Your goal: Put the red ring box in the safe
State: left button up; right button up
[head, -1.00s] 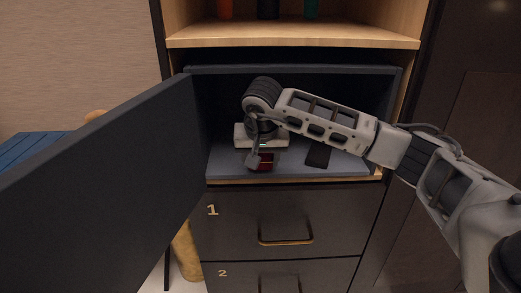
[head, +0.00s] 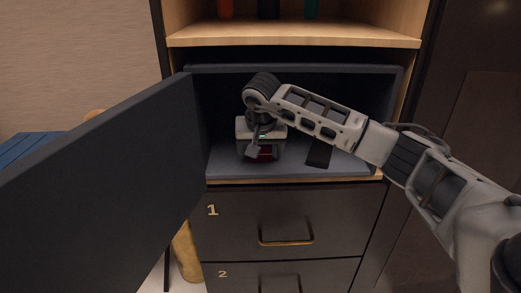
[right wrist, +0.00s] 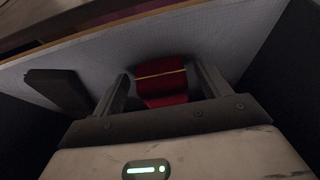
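The red ring box (head: 264,154) sits on the grey floor of the open safe (head: 345,168), near its front edge. In the right wrist view the red box (right wrist: 162,80), with a thin gold line across it, lies between my right gripper's fingers. My right gripper (head: 262,155) reaches into the safe from the right, pointing down at the box. In the right wrist view the right gripper (right wrist: 165,88) is spread, with a small gap on each side of the box. My left gripper is not in view.
A flat black object (head: 318,153) lies on the safe floor right of the box; it also shows in the right wrist view (right wrist: 57,90). The safe door (head: 110,190) stands open at the left. Numbered drawers (head: 285,225) are below and a wooden shelf (head: 290,35) above.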

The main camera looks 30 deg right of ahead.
jog(key=shift+r, duration=0.35)
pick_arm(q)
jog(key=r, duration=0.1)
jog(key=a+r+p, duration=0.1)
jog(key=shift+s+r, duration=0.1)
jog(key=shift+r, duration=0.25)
pick_arm(e)
jog(key=v, duration=0.7)
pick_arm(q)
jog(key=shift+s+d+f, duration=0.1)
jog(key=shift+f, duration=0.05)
